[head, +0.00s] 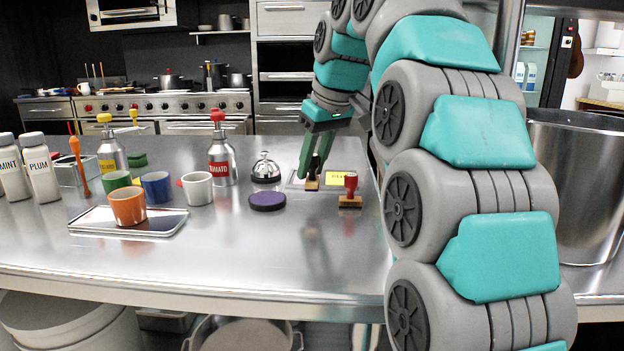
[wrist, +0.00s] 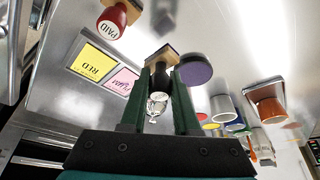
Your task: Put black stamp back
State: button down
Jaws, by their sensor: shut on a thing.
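My gripper (head: 318,160) reaches down over the right part of the steel counter. It is shut on the black stamp (head: 312,183), which has a dark handle and a wooden base. In the wrist view the stamp's wooden base (wrist: 168,56) shows beyond the fingers (wrist: 160,95). I cannot tell whether the base touches the counter. A red stamp (head: 350,188) with a wooden base stands to its right; it also shows in the wrist view (wrist: 112,20). A yellow card (wrist: 92,62) and a pink card (wrist: 123,79) lie flat near the held stamp, partly hidden in the head view.
A purple round pad (head: 267,201) and a chrome bell (head: 265,168) are left of the stamp. Further left are a tomato bottle (head: 220,155), several cups, a tray (head: 90,220) and shaker bottles. A large steel pot (head: 575,190) is at right. The counter's front is clear.

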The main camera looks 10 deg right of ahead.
aim_at(314, 175)
jog(key=shift+f, duration=1.6)
jog(key=shift+f, duration=0.1)
jog(key=shift+f, duration=0.1)
jog(key=c, duration=0.7)
grip_release()
jog(key=shift+o, duration=0.2)
jog(key=shift+v, duration=2.65)
jog(key=p+v, duration=0.2)
jog(key=shift+s+r, duration=0.1)
jog(key=shift+r, duration=0.2)
